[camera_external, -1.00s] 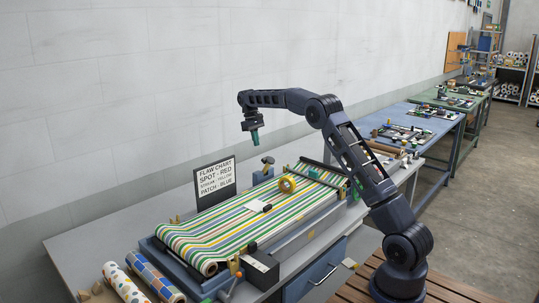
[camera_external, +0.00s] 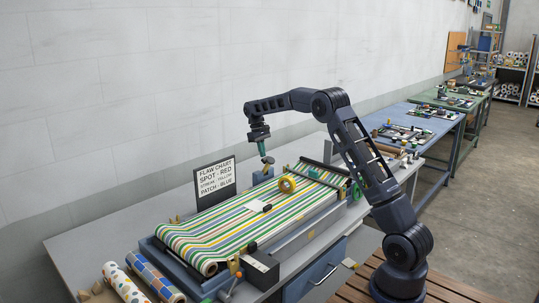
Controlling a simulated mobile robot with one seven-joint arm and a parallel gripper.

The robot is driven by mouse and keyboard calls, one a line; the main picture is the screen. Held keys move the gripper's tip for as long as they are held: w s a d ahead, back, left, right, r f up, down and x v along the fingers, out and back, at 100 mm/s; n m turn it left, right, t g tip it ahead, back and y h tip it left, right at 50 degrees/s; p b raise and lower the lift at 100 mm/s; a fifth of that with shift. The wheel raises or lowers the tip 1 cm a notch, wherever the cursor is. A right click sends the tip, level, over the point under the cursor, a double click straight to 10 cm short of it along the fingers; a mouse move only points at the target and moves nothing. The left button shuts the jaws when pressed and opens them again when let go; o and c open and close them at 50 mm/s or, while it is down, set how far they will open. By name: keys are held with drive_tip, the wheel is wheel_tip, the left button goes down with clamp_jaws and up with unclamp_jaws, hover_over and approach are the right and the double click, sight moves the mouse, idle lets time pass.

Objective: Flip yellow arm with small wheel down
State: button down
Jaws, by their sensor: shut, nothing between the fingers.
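The press carries a cloth with green, yellow and white stripes (camera_external: 250,220) on its long bed. A small dark knob or wheel (camera_external: 268,160) stands up on a short post at the bed's far edge, above a blue block (camera_external: 263,175). I cannot tell whether this post is the yellow arm. My gripper (camera_external: 262,153) has green fingers, points down and is shut and empty. In the picture its tips are just above the dark knob; whether they touch it I cannot tell. A yellow piece (camera_external: 236,265) also shows at the press's near left end.
A flaw chart sign (camera_external: 214,183) stands behind the press. Patterned rolls (camera_external: 152,277) lie at the front left. The grey table (camera_external: 85,245) has free room at the left.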

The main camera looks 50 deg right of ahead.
sight(268, 160)
drive_tip(key=shift+s+r, duration=0.1)
drive_tip(key=shift+s+t, duration=2)
drive_tip(key=shift+s+f+t, duration=0.95)
drive_tip(key=shift+s+f, duration=0.4)
drive_tip(key=shift+s, duration=0.3)
drive_tip(key=shift+s+f+t, duration=0.95)
drive_tip(key=shift+s+f, duration=0.4)
drive_tip(key=shift+s, duration=0.25)
